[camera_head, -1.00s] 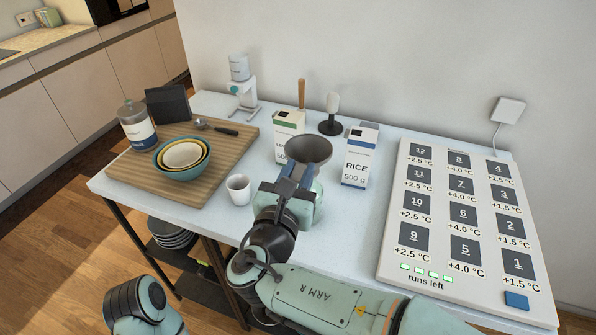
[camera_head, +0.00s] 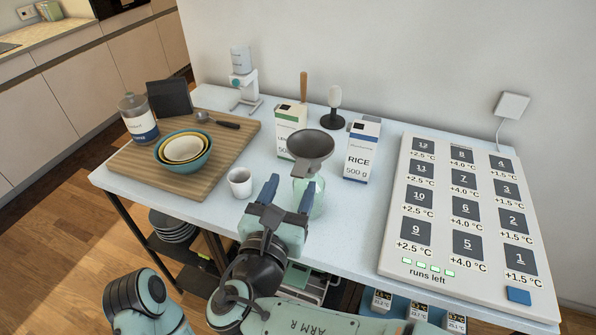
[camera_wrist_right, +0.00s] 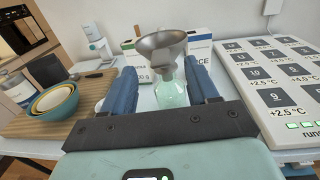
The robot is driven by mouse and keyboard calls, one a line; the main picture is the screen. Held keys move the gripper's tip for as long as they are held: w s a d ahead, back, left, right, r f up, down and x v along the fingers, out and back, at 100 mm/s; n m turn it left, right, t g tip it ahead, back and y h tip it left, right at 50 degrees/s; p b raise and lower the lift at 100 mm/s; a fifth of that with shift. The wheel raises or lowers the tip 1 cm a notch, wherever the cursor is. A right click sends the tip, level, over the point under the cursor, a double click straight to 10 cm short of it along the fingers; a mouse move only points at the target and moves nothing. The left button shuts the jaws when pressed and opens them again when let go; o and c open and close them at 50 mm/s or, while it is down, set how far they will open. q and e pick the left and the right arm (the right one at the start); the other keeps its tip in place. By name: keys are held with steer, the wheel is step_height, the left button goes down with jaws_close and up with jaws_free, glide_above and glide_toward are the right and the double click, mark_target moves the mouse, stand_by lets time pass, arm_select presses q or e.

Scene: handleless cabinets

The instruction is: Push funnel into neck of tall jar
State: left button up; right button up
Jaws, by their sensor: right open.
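A dark grey funnel (camera_head: 312,145) sits on top of a pale green glass jar (camera_head: 310,200) near the middle of the table. The funnel also shows in the right wrist view (camera_wrist_right: 162,45), above the jar (camera_wrist_right: 180,92), with its bowl leaning a little to the left. How deep its stem sits in the neck is hard to tell. My right gripper (camera_head: 289,184) is open and empty on the near side of the jar, apart from the funnel. In the wrist view the funnel and jar show between its blue fingers. My left gripper is out of view.
A white cup (camera_head: 240,182) stands left of the jar. Behind are a green-and-white carton (camera_head: 290,125) and a rice box (camera_head: 361,152). A board (camera_head: 238,145) with nested bowls (camera_head: 183,150) lies left, a large panel (camera_head: 400,235) right.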

steer(key=v, duration=0.7)
steer(key=shift+s, duration=0.15)
